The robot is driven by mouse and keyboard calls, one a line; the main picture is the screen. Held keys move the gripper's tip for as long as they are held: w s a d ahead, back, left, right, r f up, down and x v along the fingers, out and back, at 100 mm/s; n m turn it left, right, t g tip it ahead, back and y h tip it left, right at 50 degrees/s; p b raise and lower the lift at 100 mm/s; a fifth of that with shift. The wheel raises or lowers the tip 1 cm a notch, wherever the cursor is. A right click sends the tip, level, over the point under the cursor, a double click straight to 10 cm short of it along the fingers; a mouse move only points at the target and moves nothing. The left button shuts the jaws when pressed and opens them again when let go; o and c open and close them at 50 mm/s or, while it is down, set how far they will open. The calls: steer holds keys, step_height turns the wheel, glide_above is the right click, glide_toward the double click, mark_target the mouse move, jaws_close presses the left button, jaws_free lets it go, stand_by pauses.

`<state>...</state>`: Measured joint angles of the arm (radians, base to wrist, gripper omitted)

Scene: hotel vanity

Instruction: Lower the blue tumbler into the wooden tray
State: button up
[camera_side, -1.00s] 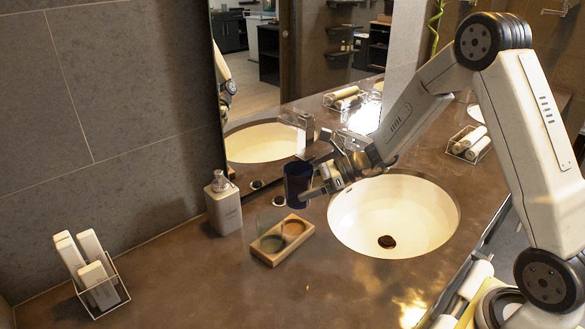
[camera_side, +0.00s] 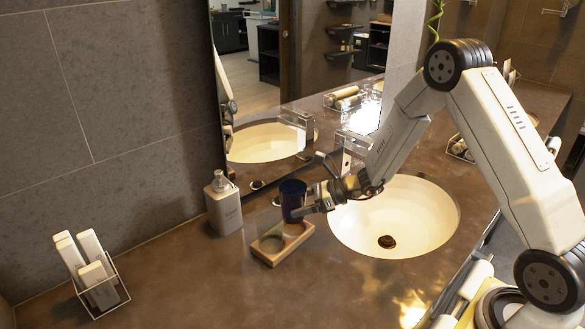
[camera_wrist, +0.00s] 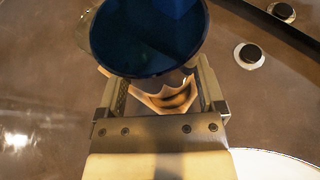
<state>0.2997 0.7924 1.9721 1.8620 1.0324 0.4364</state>
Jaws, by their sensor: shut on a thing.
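The dark blue tumbler (camera_side: 292,198) is upright in my gripper (camera_side: 305,208), which is shut on it. It is over the right recess of the wooden tray (camera_side: 272,260), with its base at or just above the recess; I cannot tell if they touch. In the wrist view the tumbler (camera_wrist: 150,38) fills the top between my gripper's fingers (camera_wrist: 160,88), and part of the tray (camera_wrist: 150,103) shows below it. A clear glass (camera_side: 270,232) stands at the tray's left recess, close beside the tumbler.
A pump bottle (camera_side: 223,205) stands left of the tray, near the mirror. The sink (camera_side: 350,225) is right of the tray. A wire holder with white bottles (camera_side: 97,275) is at the far left. The counter in front of the tray is clear.

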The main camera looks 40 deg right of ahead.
steer(key=shift+f, duration=0.5)
steer(key=shift+f, duration=1.65)
steer(key=o, duration=1.2)
steer(key=shift+o, duration=0.2)
steer(key=shift+d, duration=0.1)
steer(key=shift+v, duration=3.9)
